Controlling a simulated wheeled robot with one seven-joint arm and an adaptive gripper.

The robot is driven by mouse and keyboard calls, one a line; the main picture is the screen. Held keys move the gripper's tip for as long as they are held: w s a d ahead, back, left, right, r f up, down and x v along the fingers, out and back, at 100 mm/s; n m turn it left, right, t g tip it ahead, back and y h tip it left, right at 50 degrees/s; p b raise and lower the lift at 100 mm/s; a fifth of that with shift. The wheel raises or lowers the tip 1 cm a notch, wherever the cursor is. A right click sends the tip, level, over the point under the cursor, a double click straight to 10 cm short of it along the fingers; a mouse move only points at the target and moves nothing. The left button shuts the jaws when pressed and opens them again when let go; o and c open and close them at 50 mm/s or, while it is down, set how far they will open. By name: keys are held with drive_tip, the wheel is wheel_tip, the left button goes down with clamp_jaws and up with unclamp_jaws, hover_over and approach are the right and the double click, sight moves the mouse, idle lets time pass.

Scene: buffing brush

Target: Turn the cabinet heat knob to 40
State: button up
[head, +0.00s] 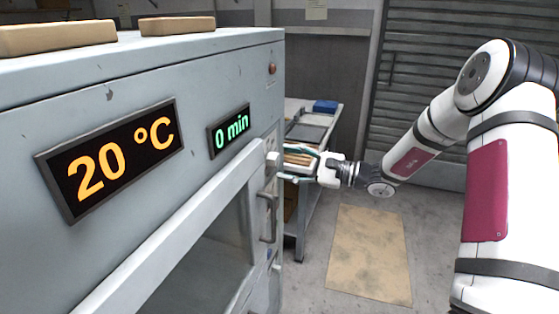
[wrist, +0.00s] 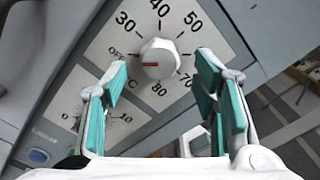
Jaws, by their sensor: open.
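The cabinet heat knob (wrist: 158,58) is a pale round knob on a white temperature dial (wrist: 183,18). Its red mark points left, near OFF; the 40 is at the top of the dial. The cabinet's orange display (head: 112,158) reads 20 °C. My gripper (wrist: 162,66) is open, with one teal-padded finger on each side of the knob in the wrist view. I cannot tell whether either finger touches it. In the head view my gripper (head: 303,157) is beside the cabinet's control side, and the knob is seen nearly edge-on.
A green display (head: 230,131) reads 0 min. A second dial (wrist: 122,120) is partly hidden by my left finger, near a blue button (wrist: 38,156). A door handle (head: 267,216) sticks out below. A table (head: 304,190) with trays stands behind my gripper.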

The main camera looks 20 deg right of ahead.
sight(278, 161)
drive_tip(key=shift+x, duration=1.7)
drive_tip(key=c, duration=1.2)
drive_tip(key=shift+o, duration=0.2)
